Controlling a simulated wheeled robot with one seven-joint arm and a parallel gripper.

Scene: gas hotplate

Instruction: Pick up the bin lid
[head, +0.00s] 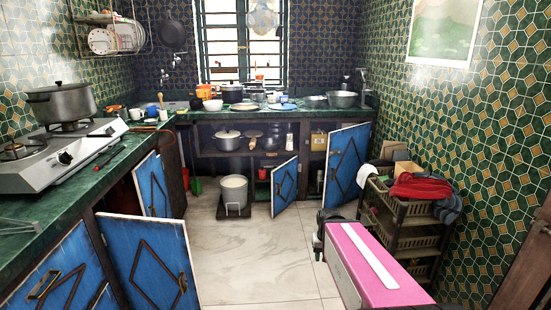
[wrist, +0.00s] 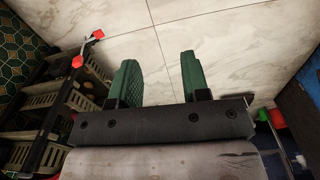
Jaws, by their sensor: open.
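I cannot clearly make out a bin lid in either view. A white round container (head: 233,193) stands on a dark low base on the floor at the back. It may be the bin; its top looks pale and round, and I cannot tell whether that is a lid. My gripper (wrist: 159,62) is open in the wrist view, with its two green fingers apart and only pale floor tiles between them. In the head view my pink arm reaches in from the lower right, and the fingers are not clearly visible. My gripper is apart from the white container.
A dark shelf rack (head: 405,215) with baskets and a red cloth (head: 418,187) stands close on the right; the rack (wrist: 62,95) is also left in the wrist view. Blue cabinet doors (head: 150,262) hang open at left and back. The middle floor (head: 255,250) is clear.

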